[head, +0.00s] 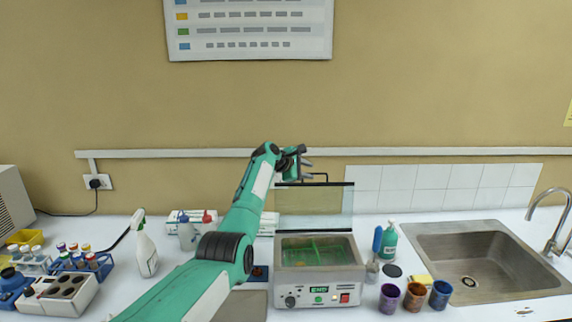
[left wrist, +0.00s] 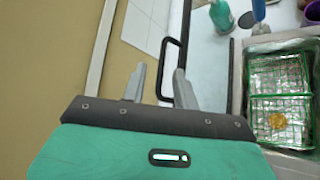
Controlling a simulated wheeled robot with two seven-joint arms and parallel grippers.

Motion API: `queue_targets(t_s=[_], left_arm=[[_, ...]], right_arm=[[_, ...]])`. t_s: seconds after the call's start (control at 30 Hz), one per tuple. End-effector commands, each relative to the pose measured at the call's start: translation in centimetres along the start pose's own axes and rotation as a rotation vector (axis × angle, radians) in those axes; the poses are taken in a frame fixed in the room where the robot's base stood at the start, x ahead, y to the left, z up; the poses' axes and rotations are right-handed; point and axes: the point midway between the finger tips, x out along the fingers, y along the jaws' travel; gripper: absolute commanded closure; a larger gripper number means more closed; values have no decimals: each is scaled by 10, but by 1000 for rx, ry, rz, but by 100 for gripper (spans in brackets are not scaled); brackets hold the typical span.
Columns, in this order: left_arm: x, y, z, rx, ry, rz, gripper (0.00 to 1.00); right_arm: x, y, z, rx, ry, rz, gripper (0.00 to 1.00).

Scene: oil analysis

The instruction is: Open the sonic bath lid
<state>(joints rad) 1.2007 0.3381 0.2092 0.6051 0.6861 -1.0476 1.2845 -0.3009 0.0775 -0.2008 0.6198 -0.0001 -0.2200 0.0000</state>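The sonic bath (head: 319,288) stands on the counter with its basin uncovered. Its glass lid (head: 314,206) stands upright at the back edge, with a dark top rail and a black handle (head: 320,177). In the left wrist view the wire basket (left wrist: 280,98) shows inside the bath, and the handle (left wrist: 172,70) reaches between my finger tips. My left gripper (head: 306,164) is beside the handle at the lid's top. Its fingers are apart, one on each side of the handle's bar, and do not look clamped on it. My right gripper is not in view.
A green bottle (head: 388,241) and several coloured jars (head: 414,296) stand right of the bath, before the sink (head: 480,262). A spray bottle (head: 146,252) and tube racks (head: 85,265) are at left. The wall is close behind the lid.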

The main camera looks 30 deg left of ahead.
Motion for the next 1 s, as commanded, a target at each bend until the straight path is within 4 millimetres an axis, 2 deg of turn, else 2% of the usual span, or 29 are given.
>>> queue_targets(t_s=[0.27,0.7,0.83,1.0], left_arm=[[-30,-1,-1,2,1,4,70],[-95,-1,1,3,0,5,70],[-107,0,2,2,-1,4,70],[-113,1,3,2,-1,3,70]], right_arm=[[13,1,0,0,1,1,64],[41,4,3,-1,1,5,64],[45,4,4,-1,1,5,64],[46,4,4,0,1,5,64]])
